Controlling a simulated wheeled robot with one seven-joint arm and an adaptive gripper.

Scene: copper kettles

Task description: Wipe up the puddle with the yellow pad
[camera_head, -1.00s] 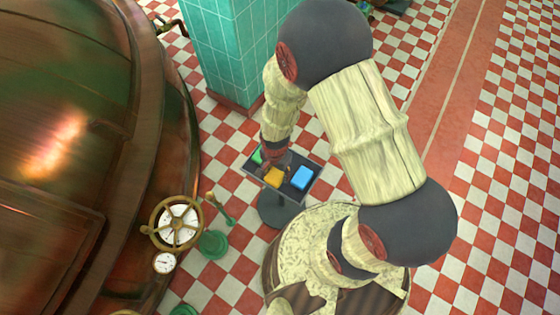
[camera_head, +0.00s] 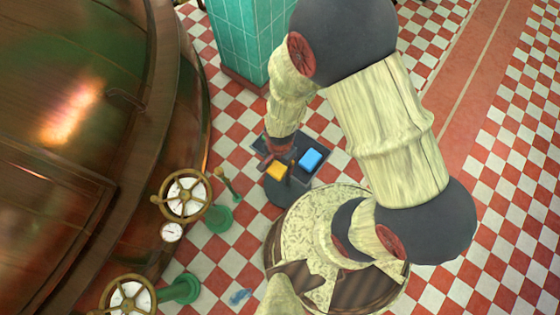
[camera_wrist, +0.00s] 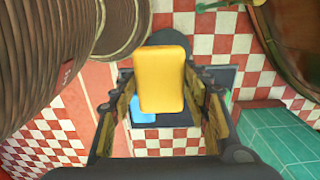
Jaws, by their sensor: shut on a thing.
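The yellow pad (camera_wrist: 161,80) is between the fingers of my gripper (camera_wrist: 162,88) in the wrist view, and my gripper is shut on it. The pad looks large there and overlaps the dark tray (camera_wrist: 180,132) behind it, so it appears held above the tray. In the head view the yellow pad (camera_head: 276,172) shows below my gripper (camera_head: 278,163), over the left part of the tray stand. A small blue puddle (camera_head: 240,297) lies on the checkered floor near the bottom, apart from the pad.
A blue pad (camera_head: 310,160) lies on the tray (camera_head: 317,145). A sliver of green (camera_wrist: 229,99) shows by the tray. A copper kettle (camera_head: 60,150) with handwheels (camera_head: 185,195) and green fittings (camera_head: 219,219) fills the left. A teal pillar (camera_head: 245,40) stands behind. Floor at right is clear.

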